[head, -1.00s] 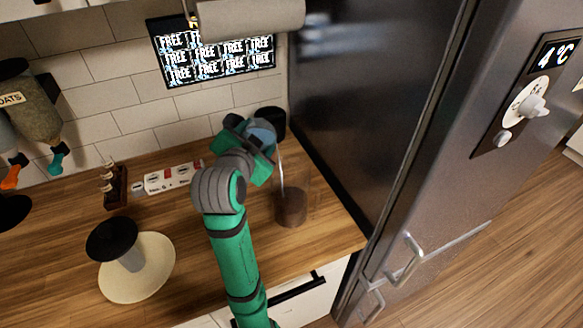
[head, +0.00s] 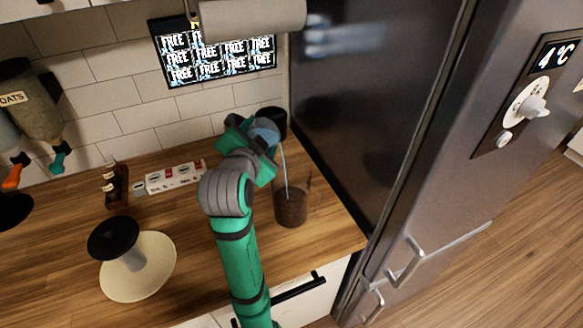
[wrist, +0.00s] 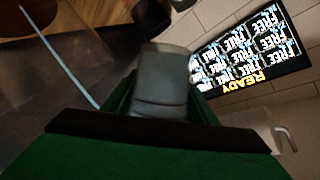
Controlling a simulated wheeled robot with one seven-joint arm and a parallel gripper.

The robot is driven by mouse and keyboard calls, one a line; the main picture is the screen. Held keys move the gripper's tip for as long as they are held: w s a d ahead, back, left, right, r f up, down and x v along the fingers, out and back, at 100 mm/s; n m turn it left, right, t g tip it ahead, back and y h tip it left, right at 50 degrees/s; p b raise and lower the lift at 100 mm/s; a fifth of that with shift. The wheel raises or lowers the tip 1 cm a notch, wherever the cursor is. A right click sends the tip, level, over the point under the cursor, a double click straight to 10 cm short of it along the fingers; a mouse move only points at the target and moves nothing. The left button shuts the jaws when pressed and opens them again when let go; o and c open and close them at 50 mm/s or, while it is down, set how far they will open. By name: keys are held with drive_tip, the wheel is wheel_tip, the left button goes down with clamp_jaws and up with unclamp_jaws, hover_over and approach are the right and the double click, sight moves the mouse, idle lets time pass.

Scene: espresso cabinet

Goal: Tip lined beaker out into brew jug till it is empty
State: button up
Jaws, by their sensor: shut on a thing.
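My gripper (head: 254,140) is shut on the lined beaker (head: 266,128), held tilted above the counter at the back right. The beaker is pale blue-grey and mostly hidden by the gripper. A thin pale stream runs from it down into the brew jug (head: 291,208). The jug is clear and upright, with dark brown contents low in it, and stands apart from my gripper. The stream (wrist: 62,62) also shows in the wrist view, falling towards the jug at the upper left corner. How much is left in the beaker is hidden.
A paper roll (head: 250,18) hangs above. A white labelled strip (head: 175,177), a small rack (head: 116,187) and a cream disc with black top (head: 150,275) lie left.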

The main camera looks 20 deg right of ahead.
sight(268, 130)
drive_tip(key=shift+d+r+m+t, duration=0.15)
drive_tip(key=shift+r+m+t, duration=0.1)
drive_tip(key=shift+m+t, duration=0.05)
idle(0.4)
drive_tip(key=shift+f+m+t+y, duration=0.15)
drive_tip(key=shift+f+m+t, duration=0.2)
drive_tip(key=shift+m, duration=0.3)
drive_tip(key=shift+f+m+t+y, duration=0.2)
drive_tip(key=shift+m+t, duration=0.15)
drive_tip(key=shift+m, duration=0.3)
idle(1.4)
drive_tip(key=shift+r+m+t+b, duration=0.3)
drive_tip(key=shift+r+m, duration=0.2)
drive_tip(key=shift+m, duration=0.2)
idle(0.7)
drive_tip(key=shift+s+d+r+m+t, duration=0.3)
drive_tip(key=shift+s+d+r+m, duration=0.15)
drive_tip(key=shift+s+d+m, duration=0.2)
idle(0.7)
drive_tip(key=shift+s+d+r+m+t, duration=0.15)
drive_tip(key=shift+r+m+t, duration=0.3)
drive_tip(key=shift+m, duration=0.4)
idle(0.7)
drive_tip(key=n, duration=0.1)
drive_tip(key=w+a+f+n+g, duration=0.1)
drive_tip(key=f+n+g, duration=0.1)
drive_tip(key=n, duration=0.1)
drive_tip(key=shift+w+a+f, duration=0.25)
drive_tip(key=shift+w+a, duration=0.05)
drive_tip(key=shift+a, duration=0.1)
